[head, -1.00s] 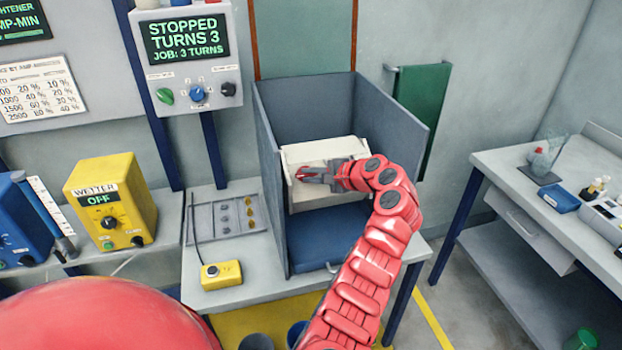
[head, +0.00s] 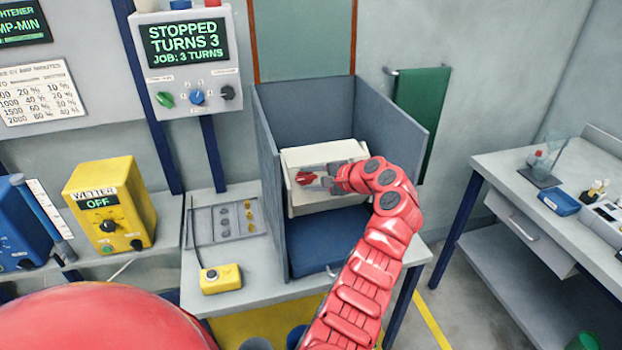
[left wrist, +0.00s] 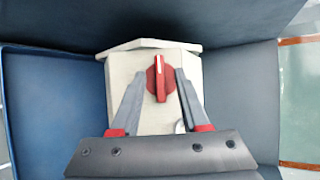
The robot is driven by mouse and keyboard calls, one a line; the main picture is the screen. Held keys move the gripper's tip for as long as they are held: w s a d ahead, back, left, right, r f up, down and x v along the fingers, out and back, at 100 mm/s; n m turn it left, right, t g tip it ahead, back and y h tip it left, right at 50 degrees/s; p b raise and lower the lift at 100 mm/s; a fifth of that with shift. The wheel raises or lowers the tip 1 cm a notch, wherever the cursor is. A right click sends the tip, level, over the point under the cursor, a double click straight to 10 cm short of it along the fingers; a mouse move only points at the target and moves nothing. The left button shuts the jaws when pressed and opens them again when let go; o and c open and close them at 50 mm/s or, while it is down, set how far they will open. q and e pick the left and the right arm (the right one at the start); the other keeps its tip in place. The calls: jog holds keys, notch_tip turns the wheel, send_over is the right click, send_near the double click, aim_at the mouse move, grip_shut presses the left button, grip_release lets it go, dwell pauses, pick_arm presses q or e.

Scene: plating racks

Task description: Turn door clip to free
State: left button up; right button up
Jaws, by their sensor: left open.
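The door clip (head: 303,178) is a red knob on the front of a cream box (head: 297,155) inside a grey booth. In the left wrist view the clip (left wrist: 159,88) is a red round base with a raised red bar and a white line. The bar stands upright in that picture. My left gripper (left wrist: 160,73) is open, with one finger on each side of the clip. A gap shows on both sides, and I see no grip on it. In the head view my left gripper (head: 317,178) is at the box front. My right gripper is not in view.
Grey booth walls (head: 393,133) stand on both sides and behind the box. A blue surface (head: 330,243) lies below it. A control panel (head: 188,62) reads STOPPED, TURNS 3. A yellow switch box (head: 220,279) sits on the bench at left.

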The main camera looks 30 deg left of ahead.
pick_arm(q)
jog(key=shift+d, duration=0.1)
jog(key=b+v, duration=0.2)
jog(key=v, duration=1.5)
jog(key=shift+r+b, duration=0.15)
jog(key=shift+b, duration=0.15)
jog(key=shift+d, duration=0.1)
